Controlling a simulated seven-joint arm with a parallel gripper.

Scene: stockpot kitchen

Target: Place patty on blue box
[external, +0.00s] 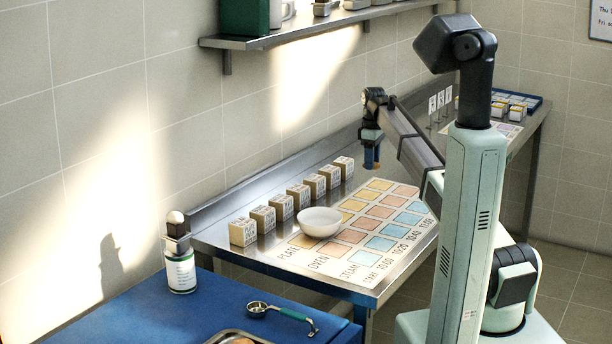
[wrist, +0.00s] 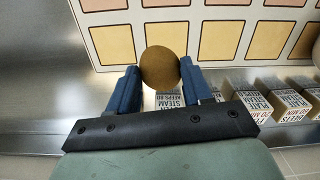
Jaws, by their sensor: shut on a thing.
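My gripper (external: 371,158) is shut on a round brown patty (wrist: 160,67), held between its two blue fingers in the wrist view. In the external view the gripper hangs above the far part of the steel table, near the end of the row of small blocks, and only a small brown bit of the patty shows. A printed mat (external: 333,262) lies on the table with yellow, orange and blue boxes. The blue boxes (external: 380,243) form the row nearest the table's right edge. The gripper is apart from them, toward the wall side.
A white bowl (external: 320,222) stands on the mat's near end. Several lettered blocks (external: 263,219) line the wall side. A blue counter (external: 225,312) in front holds a bottle (external: 181,273), a green-handled scoop (external: 290,314) and a metal tray (external: 222,335). A shelf (external: 300,32) hangs above.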

